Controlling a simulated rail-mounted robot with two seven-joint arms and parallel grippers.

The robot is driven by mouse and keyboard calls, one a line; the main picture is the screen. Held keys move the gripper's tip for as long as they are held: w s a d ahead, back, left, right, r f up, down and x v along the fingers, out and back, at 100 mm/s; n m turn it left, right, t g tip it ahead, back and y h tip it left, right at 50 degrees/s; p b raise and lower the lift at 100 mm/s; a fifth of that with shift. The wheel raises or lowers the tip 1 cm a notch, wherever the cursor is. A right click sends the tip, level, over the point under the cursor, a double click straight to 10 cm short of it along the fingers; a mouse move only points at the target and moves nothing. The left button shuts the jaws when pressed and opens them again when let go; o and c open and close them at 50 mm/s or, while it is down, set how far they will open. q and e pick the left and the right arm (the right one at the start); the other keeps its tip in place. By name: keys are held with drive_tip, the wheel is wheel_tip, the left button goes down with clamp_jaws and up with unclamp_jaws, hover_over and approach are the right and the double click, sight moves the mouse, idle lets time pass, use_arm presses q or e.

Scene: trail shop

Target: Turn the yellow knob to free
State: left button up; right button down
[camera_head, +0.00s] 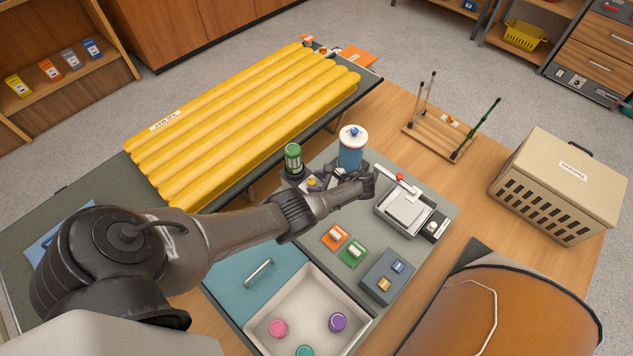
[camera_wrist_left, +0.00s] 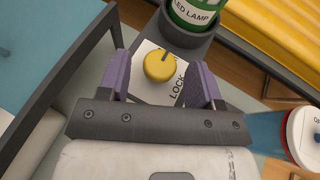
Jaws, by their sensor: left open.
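The yellow knob (camera_wrist_left: 160,67) sits on a white plate (camera_wrist_left: 150,90) with the word LOCK printed at its lower right in the left wrist view. A dark line on the knob points up and slightly right, not at LOCK. No other word on the plate is readable. My left gripper (camera_wrist_left: 160,80) is open, with its purple-padded fingers on either side of the knob and visible gaps to it. In the head view, my left gripper (camera_head: 322,183) reaches over the grey panel and partly hides the knob (camera_head: 312,182). My right gripper is not in view.
A green lamp (camera_head: 292,158) in a dark holder and a blue canister (camera_head: 352,148) stand close by. A scale-like device (camera_head: 405,210), orange and green switches, and a tray (camera_head: 290,306) with coloured knobs lie around. A yellow sleeping mat (camera_head: 240,125) lies behind; a beige crate (camera_head: 555,190) stands right.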

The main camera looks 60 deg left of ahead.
use_arm(q)
drive_tip(key=b+v, duration=0.2)
drive_tip(key=v, duration=1.1)
drive_tip(key=shift+w+d+r, duration=0.15)
drive_tip(key=shift+w+r, duration=0.05)
